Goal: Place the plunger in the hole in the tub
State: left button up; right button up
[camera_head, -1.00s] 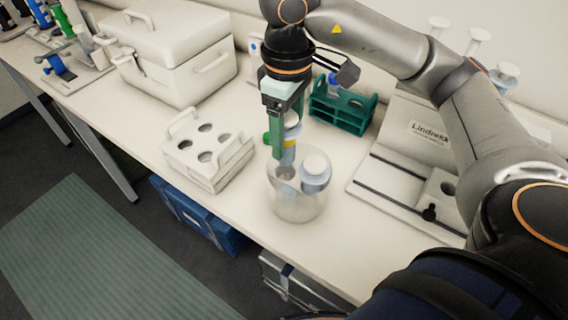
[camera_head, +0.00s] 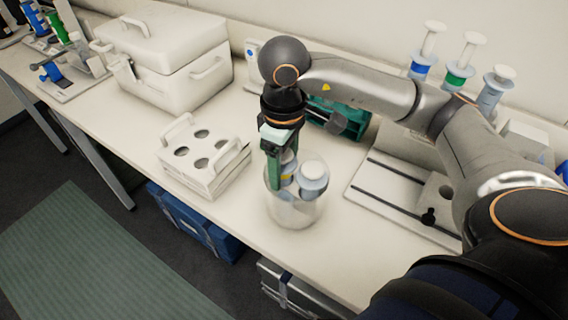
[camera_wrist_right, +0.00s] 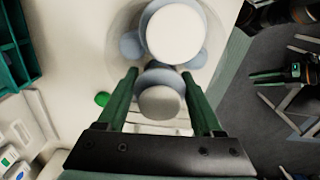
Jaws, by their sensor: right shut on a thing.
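My right gripper (camera_head: 275,180), with green fingers, points down at the clear jar (camera_head: 293,212). In the right wrist view the held plunger's round pale top (camera_wrist_right: 161,103) sits between the two fingers. Another white-topped plunger (camera_head: 314,171) stands in the jar beside it, and its top (camera_wrist_right: 173,33) is large in the wrist view. A white tub (camera_head: 213,187) with handles and several round holes in its top stands left of the jar.
A green rack (camera_head: 350,122) is behind my right arm. A white case (camera_head: 170,60) stands at the back left. Several banded plungers, one with a green band (camera_head: 459,74), stand at the back right. A slotted board (camera_head: 392,198) lies right of the jar.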

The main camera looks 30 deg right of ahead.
jog(key=o, duration=1)
jog(key=shift+f, duration=0.1)
jog(key=shift+o, duration=0.2)
jog(key=shift+r+p, duration=0.35)
notch_tip(320, 180, up, 12)
jog(key=shift+f+p, duration=0.15)
jog(key=shift+p, duration=0.6)
